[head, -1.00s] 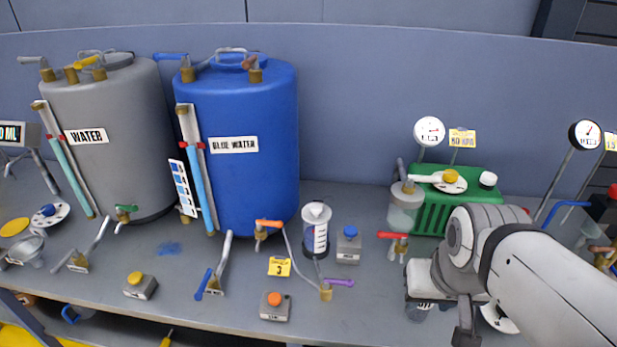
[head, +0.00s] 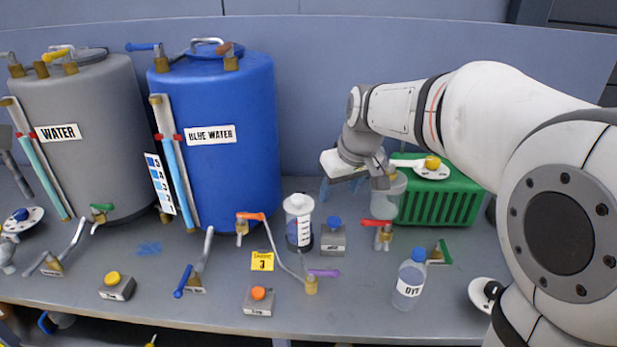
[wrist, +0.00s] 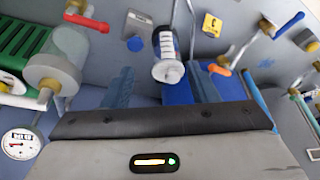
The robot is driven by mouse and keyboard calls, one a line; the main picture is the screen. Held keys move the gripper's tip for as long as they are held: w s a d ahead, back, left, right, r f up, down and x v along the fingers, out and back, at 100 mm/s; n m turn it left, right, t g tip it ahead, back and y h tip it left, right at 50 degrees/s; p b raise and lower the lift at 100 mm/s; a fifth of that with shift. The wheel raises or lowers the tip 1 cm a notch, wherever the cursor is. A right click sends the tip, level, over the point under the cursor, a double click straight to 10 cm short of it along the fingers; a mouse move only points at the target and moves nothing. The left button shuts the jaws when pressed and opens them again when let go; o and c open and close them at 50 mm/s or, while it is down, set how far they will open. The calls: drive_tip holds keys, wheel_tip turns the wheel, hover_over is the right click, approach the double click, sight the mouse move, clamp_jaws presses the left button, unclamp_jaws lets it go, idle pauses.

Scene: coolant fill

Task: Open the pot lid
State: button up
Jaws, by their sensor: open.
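My gripper (head: 338,187) is open and empty. It hangs in front of the back wall, between the blue drum and the green box. In the wrist view its two bluish fingers (wrist: 161,70) stand apart. A translucent grey pot (head: 388,204) stands at the green box, partly hidden by my wrist. I cannot tell which pot is meant.
The blue drum (head: 235,170) and grey drum (head: 100,165) stand at left. The green box (head: 440,207) is at right, partly behind my arm. A bottle (head: 410,280), a blue-button box (head: 333,238) and valves stand on the bench. Some bench front is free.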

sight(298, 197)
drive_tip(key=w+a+f+n, duration=0.1)
drive_tip(key=w+a+f, duration=0.2)
drive_tip(key=w+f, duration=0.1)
drive_tip(key=w+a+f+n, duration=0.1)
drive_tip(key=w+a+f, duration=0.2)
drive_tip(key=w+f, duration=0.1)
drive_tip(key=w+a+f+n+y+b, duration=0.1)
drive_tip(key=w+a+f, duration=0.2)
drive_tip(key=w+f, duration=0.1)
drive_tip(key=shift+w+a, duration=0.25)
drive_tip(key=shift+w, duration=0.45)
